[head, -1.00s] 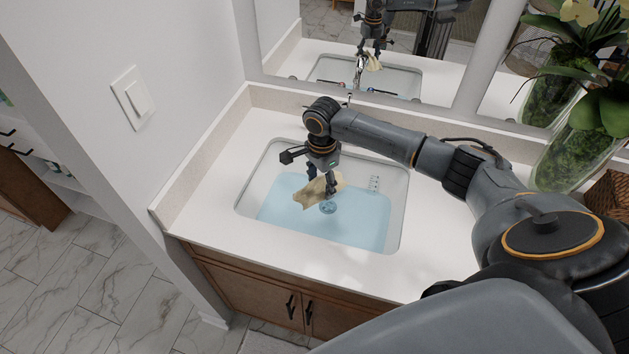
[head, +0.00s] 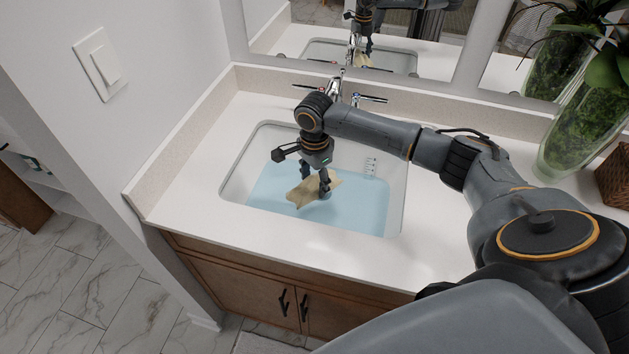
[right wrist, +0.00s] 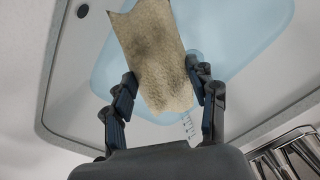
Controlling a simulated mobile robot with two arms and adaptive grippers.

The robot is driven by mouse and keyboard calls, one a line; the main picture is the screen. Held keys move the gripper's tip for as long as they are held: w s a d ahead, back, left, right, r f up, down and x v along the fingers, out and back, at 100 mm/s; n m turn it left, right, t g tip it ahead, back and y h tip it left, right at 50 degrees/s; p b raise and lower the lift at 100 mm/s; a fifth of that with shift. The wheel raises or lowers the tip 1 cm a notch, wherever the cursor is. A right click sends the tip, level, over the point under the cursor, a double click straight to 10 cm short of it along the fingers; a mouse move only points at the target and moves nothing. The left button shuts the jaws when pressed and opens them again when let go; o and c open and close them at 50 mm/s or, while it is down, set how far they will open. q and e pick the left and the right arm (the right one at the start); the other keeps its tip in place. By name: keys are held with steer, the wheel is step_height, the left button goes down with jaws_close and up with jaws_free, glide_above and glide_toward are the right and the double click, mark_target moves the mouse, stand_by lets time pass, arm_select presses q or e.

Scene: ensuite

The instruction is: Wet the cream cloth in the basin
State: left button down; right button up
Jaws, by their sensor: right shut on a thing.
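The cream cloth (head: 306,188) hangs from my right gripper (head: 315,180) over the basin (head: 233,190), at or very near the surface of the blue water (head: 350,209). I cannot tell how much of it is under water. In the right wrist view the cloth (right wrist: 155,60) is pinched between the two dark fingers (right wrist: 163,88), with darker patches on its upper part and the water (right wrist: 240,35) behind it. My left gripper is in neither view.
The chrome faucet (head: 337,90) stands behind the basin, partly behind my right arm. A glass vase of plants (head: 572,145) and a woven basket (head: 615,175) stand at the right of the white counter (head: 185,190). A mirror (head: 420,40) is behind.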

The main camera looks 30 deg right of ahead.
steer(key=b, duration=0.2)
glide_above(319, 217)
steer(key=w, duration=0.1)
steer(key=f, duration=0.5)
steer(key=a+f, duration=0.1)
steer(key=f, duration=0.2)
steer(key=shift+f+b, duration=0.6)
steer(key=shift+f, duration=1.55)
steer(key=shift+d, duration=0.1)
steer(key=shift+s+d+r+p, duration=0.1)
steer(key=shift+s+d+p, duration=0.2)
steer(key=shift+p, duration=0.5)
steer(key=shift+s+d, duration=0.1)
steer(key=shift+s, duration=0.05)
steer(key=shift+w+a, duration=0.45)
steer(key=shift+w, duration=0.05)
